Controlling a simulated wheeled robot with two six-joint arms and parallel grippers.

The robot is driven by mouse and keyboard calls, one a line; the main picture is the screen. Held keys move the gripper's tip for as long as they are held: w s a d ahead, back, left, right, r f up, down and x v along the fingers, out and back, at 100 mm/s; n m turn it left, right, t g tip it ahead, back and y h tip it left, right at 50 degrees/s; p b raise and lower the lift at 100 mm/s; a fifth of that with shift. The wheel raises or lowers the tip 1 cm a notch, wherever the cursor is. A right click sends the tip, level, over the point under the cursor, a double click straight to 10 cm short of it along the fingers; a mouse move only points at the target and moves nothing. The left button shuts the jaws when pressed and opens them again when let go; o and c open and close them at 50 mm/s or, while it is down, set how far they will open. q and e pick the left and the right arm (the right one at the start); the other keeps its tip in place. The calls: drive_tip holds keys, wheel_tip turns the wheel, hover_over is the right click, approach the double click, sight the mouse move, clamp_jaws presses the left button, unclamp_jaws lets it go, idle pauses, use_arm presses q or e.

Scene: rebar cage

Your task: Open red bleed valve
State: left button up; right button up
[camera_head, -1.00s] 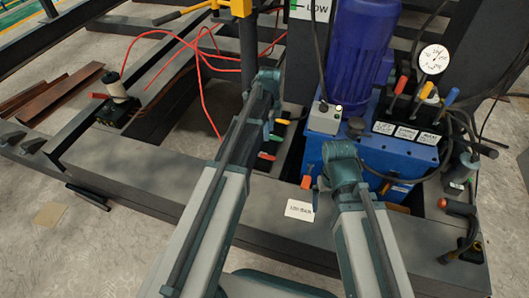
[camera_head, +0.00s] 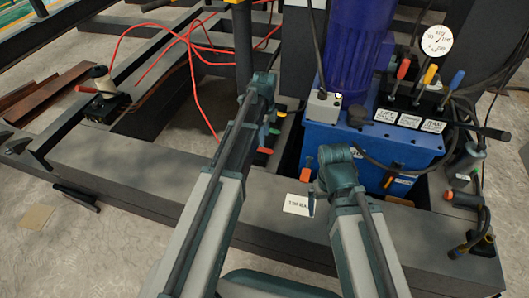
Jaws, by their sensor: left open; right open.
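Several red or orange-red handles show, and I cannot tell which is the bleed valve. An orange-red handle (camera_head: 306,173) stands just left of my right arm's end, above a white label (camera_head: 297,204). A red lever (camera_head: 403,69) is on the blue pump unit. My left gripper (camera_head: 262,92) and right gripper (camera_head: 337,172) are at the arm ends, open; their fingers are hard to make out. No contact with any handle is visible.
The blue pump unit (camera_head: 345,138) with a gauge (camera_head: 437,40) stands beyond my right arm. Red hoses (camera_head: 192,72) loop at the left. A grey steel beam (camera_head: 130,178) crosses in front. An orange-ended handle (camera_head: 448,195) is at the right. Bare floor (camera_head: 60,255) lies front left.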

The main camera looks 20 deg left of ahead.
sight(264, 150)
use_arm(q)
wheel_tip(264, 150, down, 6)
drive_tip(key=b, duration=0.5)
drive_tip(key=shift+f, duration=0.25)
use_arm(e)
wheel_tip(264, 150, down, 6)
drive_tip(key=shift+f, duration=0.25)
use_arm(q)
drive_tip(key=shift+c, duration=0.3)
use_arm(e)
drive_tip(key=shift+r, duration=0.1)
use_arm(q)
clamp_jaws()
